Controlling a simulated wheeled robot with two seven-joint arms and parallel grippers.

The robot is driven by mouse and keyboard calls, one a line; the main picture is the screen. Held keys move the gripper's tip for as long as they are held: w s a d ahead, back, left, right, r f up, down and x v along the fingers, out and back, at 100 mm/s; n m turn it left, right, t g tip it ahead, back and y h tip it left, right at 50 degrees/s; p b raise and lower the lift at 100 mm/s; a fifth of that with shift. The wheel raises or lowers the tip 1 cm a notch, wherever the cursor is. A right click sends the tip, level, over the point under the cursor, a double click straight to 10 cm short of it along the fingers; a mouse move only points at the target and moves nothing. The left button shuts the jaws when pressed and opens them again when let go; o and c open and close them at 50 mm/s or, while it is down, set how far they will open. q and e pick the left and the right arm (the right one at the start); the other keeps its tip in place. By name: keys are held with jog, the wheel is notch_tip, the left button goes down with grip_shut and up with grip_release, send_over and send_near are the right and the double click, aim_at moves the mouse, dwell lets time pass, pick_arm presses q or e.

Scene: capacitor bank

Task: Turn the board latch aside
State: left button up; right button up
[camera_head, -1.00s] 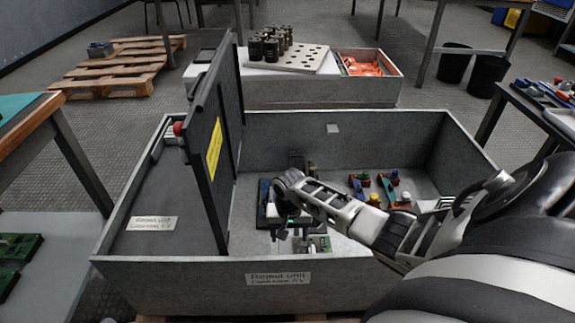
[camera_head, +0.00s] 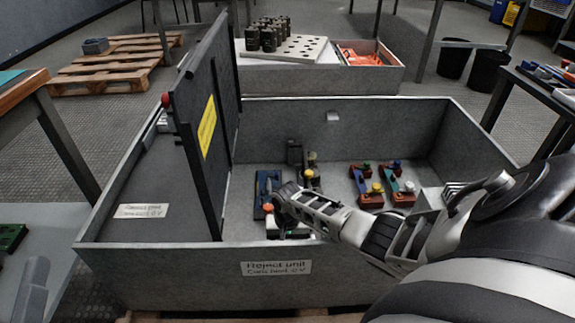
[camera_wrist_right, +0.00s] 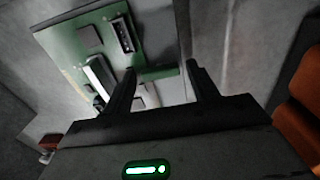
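The green circuit board (camera_wrist_right: 110,45) shows large in the right wrist view, with a dark connector and a pale bar on it. In the head view only a small part of the board (camera_head: 277,232) shows on the bin floor under my right gripper (camera_head: 283,214). In the wrist view my right gripper (camera_wrist_right: 160,80) has its two fingers spread, with nothing clearly held between them. The left finger overlaps the board's image; I cannot tell whether it touches. I cannot clearly pick out the latch.
The grey bin (camera_head: 180,262) has high walls and a dark upright panel (camera_head: 205,135) left of my gripper. Blue parts (camera_head: 268,190) and red blocks (camera_head: 370,195) sit inside. An orange knob (camera_head: 268,208) is close to my right gripper.

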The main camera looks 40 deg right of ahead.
jog(key=c, duration=0.7)
jog(key=shift+n, duration=0.3)
jog(key=n+p, duration=0.2)
jog(key=n, duration=1.1)
jog(key=shift+p, duration=0.3)
jog(key=n, duration=0.3)
jog(key=shift+n, duration=0.3)
pick_arm(q)
jog(key=f+n+g, duration=0.1)
jog(key=s+f+n+g+y, duration=0.1)
jog(key=f, duration=0.1)
jog(key=f+n, duration=0.1)
jog(key=shift+s+d+f+g+y, duration=0.25)
jog(key=shift+s+d+g+y, duration=0.05)
jog(key=shift+s+d+g, duration=0.1)
pick_arm(e)
jog(key=shift+n, duration=0.3)
pick_arm(q)
jog(key=shift+r, duration=0.1)
